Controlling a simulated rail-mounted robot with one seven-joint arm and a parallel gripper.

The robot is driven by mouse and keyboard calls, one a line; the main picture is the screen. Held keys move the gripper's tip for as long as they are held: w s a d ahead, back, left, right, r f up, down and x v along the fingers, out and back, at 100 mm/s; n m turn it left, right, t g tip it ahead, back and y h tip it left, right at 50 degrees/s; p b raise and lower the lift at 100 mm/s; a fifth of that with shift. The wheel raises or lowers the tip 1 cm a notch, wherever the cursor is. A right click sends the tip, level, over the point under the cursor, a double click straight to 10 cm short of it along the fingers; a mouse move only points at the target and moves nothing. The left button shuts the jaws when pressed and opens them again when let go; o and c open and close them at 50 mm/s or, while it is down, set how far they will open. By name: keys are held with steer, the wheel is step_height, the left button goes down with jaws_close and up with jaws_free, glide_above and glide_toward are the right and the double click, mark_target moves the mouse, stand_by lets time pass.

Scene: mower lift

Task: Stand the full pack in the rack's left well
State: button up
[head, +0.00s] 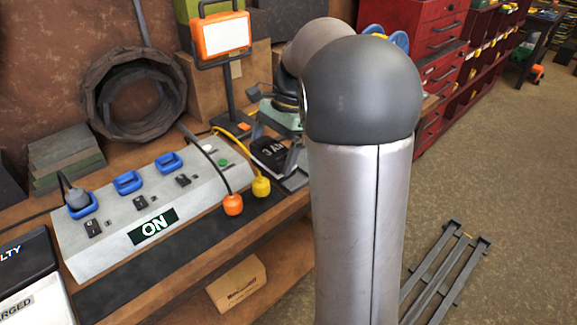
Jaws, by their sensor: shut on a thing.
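A black pack (268,152) with white lettering that starts "3 A" is on the bench's far right part. My gripper (279,146), partly hidden by my arm, reaches down from above and is shut on this pack, with a grey finger at its right side. A grey metal frame (295,182) shows at the pack's lower right; it may be the rack, but its wells cannot be made out. I cannot tell whether the pack touches it, or how full the pack is.
A work lamp (221,35) stands behind. Labelled containers (28,275) are at lower left.

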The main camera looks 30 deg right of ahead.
steer(key=w+d+f, duration=0.4)
steer(key=w+d+f+p, duration=0.1)
steer(key=w+d+f, duration=0.3)
steer(key=shift+f+p, duration=0.25)
steer(key=shift+p, duration=0.05)
steer(key=shift+w+d+f, duration=0.1)
steer(key=shift+w+f, duration=0.05)
steer(key=shift+f, duration=1.5)
steer(key=shift+f, duration=0.1)
steer(key=o, duration=0.9)
steer(key=shift+f, duration=0.1)
steer(key=shift+o, duration=0.2)
